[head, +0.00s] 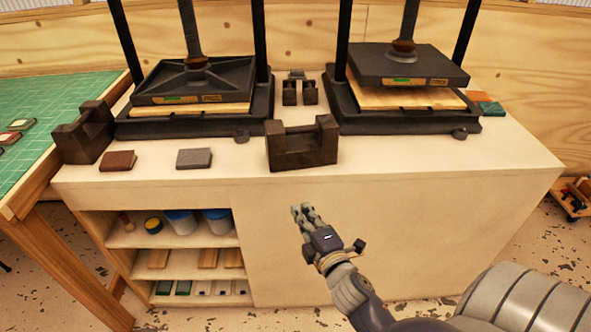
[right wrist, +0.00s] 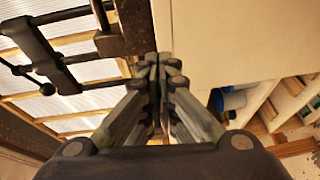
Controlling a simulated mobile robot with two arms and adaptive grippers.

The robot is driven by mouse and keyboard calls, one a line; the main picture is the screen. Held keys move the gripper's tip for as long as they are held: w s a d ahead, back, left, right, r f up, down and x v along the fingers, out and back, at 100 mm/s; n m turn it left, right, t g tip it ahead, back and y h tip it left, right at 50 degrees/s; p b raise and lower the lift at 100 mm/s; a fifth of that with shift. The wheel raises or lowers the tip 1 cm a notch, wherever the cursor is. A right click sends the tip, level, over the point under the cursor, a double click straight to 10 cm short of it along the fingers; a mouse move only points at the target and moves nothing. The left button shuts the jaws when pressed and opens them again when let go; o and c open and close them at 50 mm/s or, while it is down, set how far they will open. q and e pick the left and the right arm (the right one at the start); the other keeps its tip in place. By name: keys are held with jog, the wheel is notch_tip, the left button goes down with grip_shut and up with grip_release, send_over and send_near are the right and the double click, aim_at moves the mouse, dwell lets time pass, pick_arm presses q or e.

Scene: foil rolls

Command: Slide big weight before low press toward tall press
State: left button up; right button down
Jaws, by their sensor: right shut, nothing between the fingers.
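A big dark brown weight (head: 302,145), a block with two uprights and a gap between, stands at the bench's front edge between the presses. A similar big weight (head: 85,132) stands at the left end, beside the left press. The left press (head: 195,82) has its plate down close over a pale board. The right press (head: 405,70) has its plate slightly higher over its board. My left gripper is out of view.
A reddish block (head: 118,161) and a grey block (head: 194,158) lie along the front edge of the bench (head: 400,155). Shelves (head: 185,237) hold jars below. A green-topped table (head: 50,105) adjoins at left.

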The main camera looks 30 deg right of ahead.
notch_tip(320, 180, up, 3)
jog(key=p, duration=0.2)
send_near(290, 160)
jog(key=w+a, duration=0.3)
jog(key=shift+n+t+h, duration=0.3)
jog(key=shift+n+t, duration=0.1)
jog(key=w+d, duration=0.2)
jog(key=d, duration=0.1)
jog(key=shift+w+d+f+p, duration=0.1)
jog(key=shift+w+f+p, duration=0.2)
jog(key=shift+f+p, duration=0.05)
jog(key=shift+w+d+f, duration=0.1)
jog(key=shift+w+d, duration=0.15)
jog(key=shift+d, duration=0.2)
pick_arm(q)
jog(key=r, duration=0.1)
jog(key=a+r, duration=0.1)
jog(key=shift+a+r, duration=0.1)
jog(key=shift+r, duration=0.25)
